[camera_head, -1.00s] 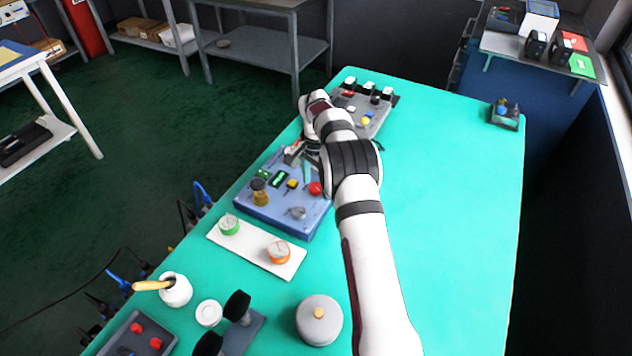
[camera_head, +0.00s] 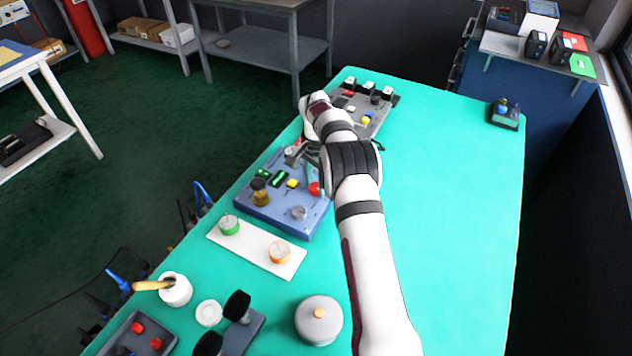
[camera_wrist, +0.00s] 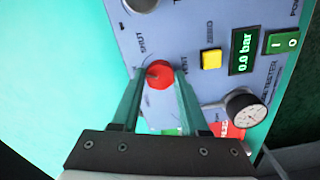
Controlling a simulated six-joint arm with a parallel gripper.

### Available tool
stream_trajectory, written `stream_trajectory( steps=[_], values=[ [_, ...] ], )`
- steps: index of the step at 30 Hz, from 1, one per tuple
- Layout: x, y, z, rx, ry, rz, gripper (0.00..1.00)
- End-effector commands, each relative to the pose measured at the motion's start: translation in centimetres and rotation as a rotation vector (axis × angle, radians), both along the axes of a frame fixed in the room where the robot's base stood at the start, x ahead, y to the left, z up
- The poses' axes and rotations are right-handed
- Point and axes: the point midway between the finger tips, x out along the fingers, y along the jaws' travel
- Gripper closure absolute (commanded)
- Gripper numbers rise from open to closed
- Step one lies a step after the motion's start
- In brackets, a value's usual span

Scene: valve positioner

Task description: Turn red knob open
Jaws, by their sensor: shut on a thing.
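The red knob (camera_wrist: 159,75) is on a blue-grey panel (camera_head: 260,215) labelled "SHUT" and "VENT" beside it. In the head view the knob (camera_head: 314,189) shows at the panel's right edge, partly covered by my gripper. My gripper (camera_wrist: 158,80) is shut on the knob, with one teal finger on each side of it in the wrist view. A dark mark on the knob's face points left. In the head view my gripper (camera_head: 310,172) comes down from the arm over the panel's far right part.
A yellow button (camera_wrist: 211,59), a display (camera_wrist: 243,53) reading 0.0 bar, a green switch (camera_wrist: 282,43) and a gauge (camera_wrist: 246,109) lie close by on the panel. A grey panel (camera_head: 375,118) stands behind. The green table right of my arm is mostly clear.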

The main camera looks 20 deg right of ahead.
Motion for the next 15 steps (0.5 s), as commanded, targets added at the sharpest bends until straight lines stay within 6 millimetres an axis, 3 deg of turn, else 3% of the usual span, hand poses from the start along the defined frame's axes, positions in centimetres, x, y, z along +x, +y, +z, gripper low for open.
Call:
stream_trajectory(
  steps=[15],
  values=[
    [0.03, -0.03, 0.06, 0.0, 0.0, 0.317, 1.0]
  ],
)
